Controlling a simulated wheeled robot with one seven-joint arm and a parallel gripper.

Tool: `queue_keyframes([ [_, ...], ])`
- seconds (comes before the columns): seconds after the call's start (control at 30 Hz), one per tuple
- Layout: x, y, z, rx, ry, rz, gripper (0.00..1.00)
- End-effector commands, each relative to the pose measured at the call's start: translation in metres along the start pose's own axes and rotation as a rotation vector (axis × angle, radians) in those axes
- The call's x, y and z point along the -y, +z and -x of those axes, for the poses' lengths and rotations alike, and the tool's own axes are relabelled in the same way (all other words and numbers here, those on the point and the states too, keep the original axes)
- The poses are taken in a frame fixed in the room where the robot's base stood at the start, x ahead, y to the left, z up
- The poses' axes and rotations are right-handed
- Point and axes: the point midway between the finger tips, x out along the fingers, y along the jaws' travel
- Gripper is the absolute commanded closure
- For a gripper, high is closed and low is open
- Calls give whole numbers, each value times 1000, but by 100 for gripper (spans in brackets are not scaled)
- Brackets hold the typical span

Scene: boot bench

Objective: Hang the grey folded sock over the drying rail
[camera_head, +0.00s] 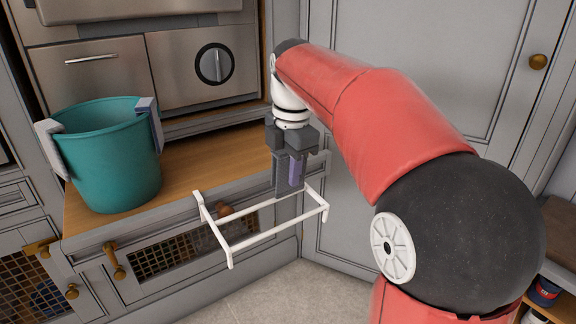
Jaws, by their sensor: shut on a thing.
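My gripper (290,178) points down above the back of the white drying rail (268,237), at the middle of the view. It is shut on a narrow lavender-grey piece, which looks like the folded sock (297,172). Most of the sock is hidden by the dark fingers. Its lower end is close to the rail's back bar in the picture; I cannot tell whether they touch. The rail is a white rectangular frame standing out from the bench front.
A teal bucket (110,165) with pale grey pieces folded over its rim stands on the wooden bench top (190,185) at left. Mesh-fronted doors with brass knobs are below. A grey cupboard door (430,50) is behind my arm. Floor (290,292) in front is clear.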

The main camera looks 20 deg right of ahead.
Motion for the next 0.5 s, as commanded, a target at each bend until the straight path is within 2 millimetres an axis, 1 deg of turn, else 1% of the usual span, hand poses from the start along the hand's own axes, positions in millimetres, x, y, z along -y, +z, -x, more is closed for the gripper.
queue_keyframes([
  [0.27, 0, 0, 0, 0, 0, 0, 92],
  [0.5, 1, 0, -8, 0, 0, 1, 92],
])
